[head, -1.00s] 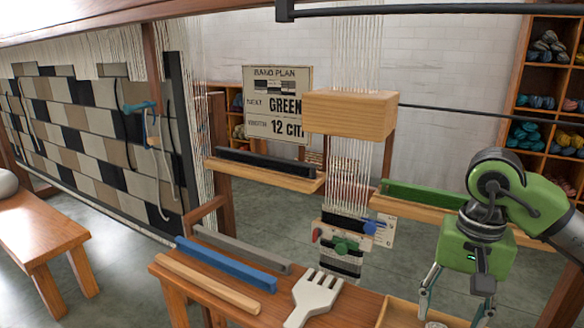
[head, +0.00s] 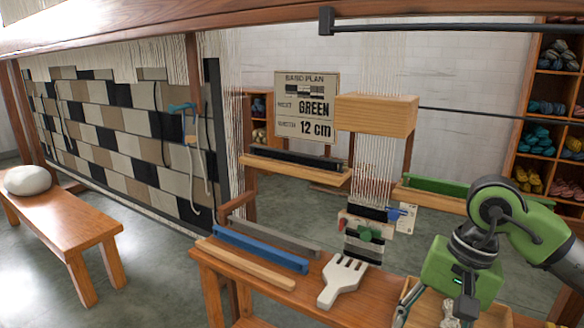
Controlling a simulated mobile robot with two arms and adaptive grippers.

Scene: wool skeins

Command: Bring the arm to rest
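My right arm comes in from the right, with a green wrist. My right gripper (head: 436,314) hangs low at the bottom right, over or in front of a shallow wooden tray whose outline is partly hidden. Its two fingers stand apart; the tips are near the bottom edge of the picture. A small pale thing shows between the fingers, and I cannot tell that they touch it. My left gripper is not in view.
A bench (head: 260,262) holds a blue bar (head: 262,249), a grey bar, a pale wooden bar and a white comb (head: 342,279). Behind it stand a small loom with a weave and a sign (head: 306,106). Wool shelves (head: 545,120) rise at right. Floor at left is partly open.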

